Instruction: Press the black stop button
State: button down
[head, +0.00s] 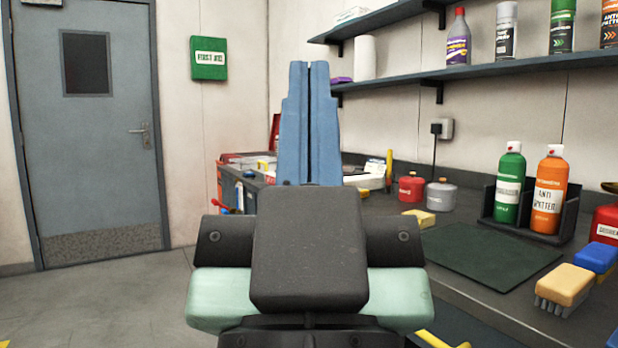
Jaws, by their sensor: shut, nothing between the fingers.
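My gripper (309,120) stands in the middle of the head view. Its two blue fingers point up and away and are closed together, with only a thin dark line between them. Nothing shows between the fingers. No black stop button can be made out in this view. My gripper and its dark wrist hide part of the workbench and the wall behind.
Shelves (400,80) hang above. A grey door (90,130) and clear floor (110,300) are left.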

notch_tip(320, 180, up, 37)
jog(key=p, duration=3.7)
jog(key=shift+r, duration=0.2)
